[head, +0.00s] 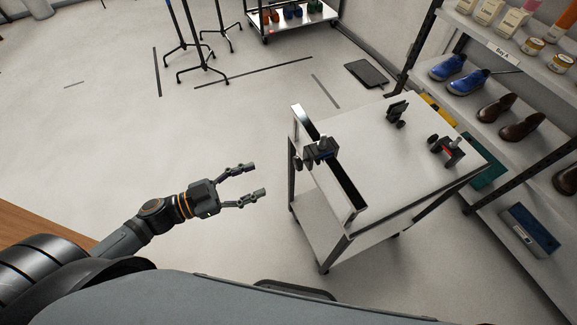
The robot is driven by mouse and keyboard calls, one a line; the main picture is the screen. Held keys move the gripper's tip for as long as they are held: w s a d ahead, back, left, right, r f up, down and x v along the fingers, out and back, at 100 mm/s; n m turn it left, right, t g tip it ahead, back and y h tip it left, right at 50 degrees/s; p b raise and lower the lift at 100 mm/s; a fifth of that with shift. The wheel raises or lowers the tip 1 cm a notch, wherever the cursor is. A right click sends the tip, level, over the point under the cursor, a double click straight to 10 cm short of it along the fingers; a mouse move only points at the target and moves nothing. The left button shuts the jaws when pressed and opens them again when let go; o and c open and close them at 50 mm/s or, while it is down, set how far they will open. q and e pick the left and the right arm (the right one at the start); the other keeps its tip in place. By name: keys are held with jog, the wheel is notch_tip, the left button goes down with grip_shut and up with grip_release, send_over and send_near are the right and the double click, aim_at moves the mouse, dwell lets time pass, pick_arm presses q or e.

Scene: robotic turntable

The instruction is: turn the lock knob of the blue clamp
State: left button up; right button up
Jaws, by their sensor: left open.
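The clamp with a small blue part (322,152) is mounted at the left side of the white cart top, near the cart's handle frame. Its dark knob (300,163) sticks out on the left side, toward my left gripper. My left gripper (257,180) is open and empty, left of the cart, with its fingers pointing right toward the clamp. A clear gap separates the fingertips from the knob in the picture. My right gripper is not in view.
The white cart (385,165) also carries a dark clamp (397,111) at the back and a clamp with a red part (449,151) at the right. The floor (120,130) to the left is mostly clear.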

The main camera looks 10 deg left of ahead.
aim_at(295, 164)
pick_arm(q)
jog(key=b+x, duration=0.3)
jog(key=x, duration=0.6)
jog(key=shift+w+d+f, duration=0.1)
jog(key=shift+w+d, duration=0.3)
jog(key=shift+d, duration=0.1)
jog(key=c, duration=1.2)
